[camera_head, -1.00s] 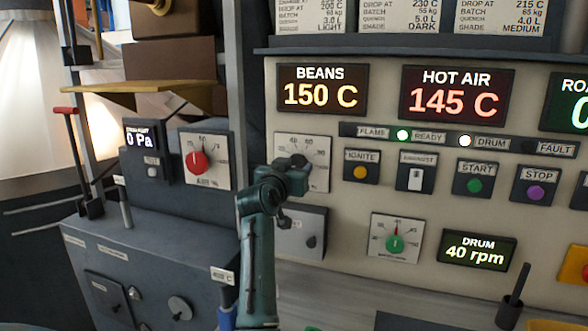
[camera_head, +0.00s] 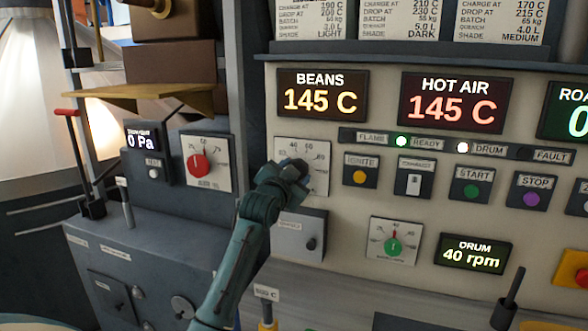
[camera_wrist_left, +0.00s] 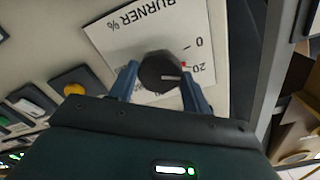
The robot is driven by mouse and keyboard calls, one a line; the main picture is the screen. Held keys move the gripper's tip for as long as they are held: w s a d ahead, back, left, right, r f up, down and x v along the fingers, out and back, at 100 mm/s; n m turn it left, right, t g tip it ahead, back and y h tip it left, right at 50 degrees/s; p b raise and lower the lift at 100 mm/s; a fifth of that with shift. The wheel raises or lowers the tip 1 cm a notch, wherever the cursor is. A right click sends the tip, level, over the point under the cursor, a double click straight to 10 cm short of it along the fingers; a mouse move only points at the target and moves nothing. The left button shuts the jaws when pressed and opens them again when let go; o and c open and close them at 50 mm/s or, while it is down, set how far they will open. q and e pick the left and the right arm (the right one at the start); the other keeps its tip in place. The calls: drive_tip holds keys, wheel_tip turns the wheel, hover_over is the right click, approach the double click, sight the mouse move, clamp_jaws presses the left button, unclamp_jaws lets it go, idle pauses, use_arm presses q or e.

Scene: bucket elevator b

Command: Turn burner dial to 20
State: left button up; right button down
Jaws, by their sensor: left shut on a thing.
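The burner dial is a round black knob with a white pointer line, seen in the left wrist view (camera_wrist_left: 160,70). It sits on a white plate marked "BURNER %" (camera_wrist_left: 130,35), with 0 and 20 printed beside it and a small red mark at the knob's edge. The white line points toward the side where 20 is printed; its exact reading is unclear. My left gripper (camera_wrist_left: 161,88) is shut on the knob, one blue finger on each side. In the head view, my left gripper (camera_head: 292,171) hides the knob and covers the lower plate (camera_head: 315,152). My right gripper is not in view.
The ignite button (camera_head: 359,176) and exhaust switch (camera_head: 414,180) are just right of the dial. A grey box with a black knob (camera_head: 300,236) is below. A red air dial (camera_head: 198,166) is left. The beans display (camera_head: 322,96) reads 145 C.

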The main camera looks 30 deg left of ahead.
use_arm(q)
drive_tip(key=shift+m, duration=0.7)
drive_tip(key=o, duration=1)
drive_tip(key=shift+s, duration=0.1)
drive_tip(key=b+v, duration=0.2)
drive_tip(key=v, duration=1.1)
drive_tip(key=shift+d, duration=0.1)
